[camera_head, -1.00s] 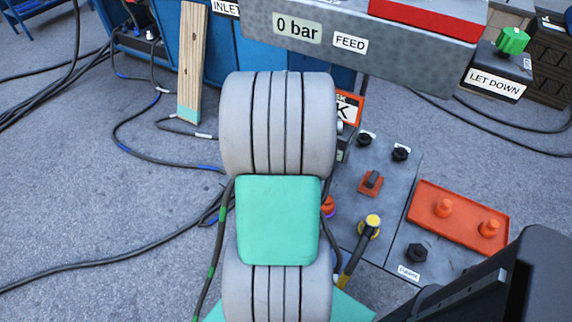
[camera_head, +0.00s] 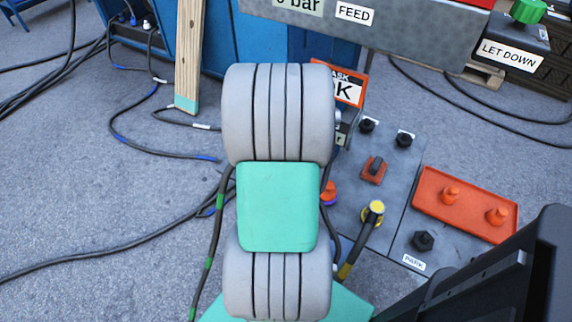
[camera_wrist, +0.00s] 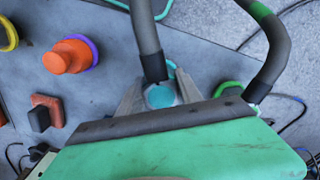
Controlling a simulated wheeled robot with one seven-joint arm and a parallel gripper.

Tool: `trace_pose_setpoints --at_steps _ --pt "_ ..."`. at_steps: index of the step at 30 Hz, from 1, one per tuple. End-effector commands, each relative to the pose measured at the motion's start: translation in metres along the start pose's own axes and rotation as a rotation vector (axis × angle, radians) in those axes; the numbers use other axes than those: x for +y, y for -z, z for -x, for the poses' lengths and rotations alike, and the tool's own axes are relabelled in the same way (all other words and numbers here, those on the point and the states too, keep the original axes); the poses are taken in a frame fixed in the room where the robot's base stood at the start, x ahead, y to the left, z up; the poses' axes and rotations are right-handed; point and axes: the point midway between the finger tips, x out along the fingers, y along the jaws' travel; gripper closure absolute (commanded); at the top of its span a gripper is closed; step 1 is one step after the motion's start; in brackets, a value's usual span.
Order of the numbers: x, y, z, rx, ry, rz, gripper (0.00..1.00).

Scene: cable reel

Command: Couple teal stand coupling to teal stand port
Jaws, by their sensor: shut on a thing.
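In the wrist view my gripper (camera_wrist: 160,95) is shut on a coupling with a round teal face (camera_wrist: 160,96), at the end of a dark hose (camera_wrist: 145,30). A thin teal arc shows just behind the coupling, over the grey panel. I cannot tell whether it is the teal stand port, or whether the coupling touches it. In the head view my arm hides the gripper and the coupling.
The grey panel (camera_head: 395,185) bears an orange fitting with a purple ring (camera_wrist: 70,55), a yellow-collared coupling (camera_head: 375,210) and dark knobs. A green ring (camera_wrist: 230,88) is right of the gripper. A second hose (camera_wrist: 275,40) curves close by. An orange tray (camera_head: 465,232) lies right.

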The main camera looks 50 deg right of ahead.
Motion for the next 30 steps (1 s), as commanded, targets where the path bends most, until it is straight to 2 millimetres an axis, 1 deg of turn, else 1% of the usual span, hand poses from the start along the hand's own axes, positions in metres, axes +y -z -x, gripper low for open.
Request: trace_pose_setpoints --at_steps 10,27,28,30 --pt "0.0 0.0 0.001 0.001 0.0 0.0 1.0" --pt "0.0 0.0 -0.01 0.0 0.0 0.0 1.0" --pt "0.0 0.0 -0.009 0.001 0.0 0.0 0.56" --pt "0.0 0.0 -0.009 0.001 0.0 0.0 0.5"
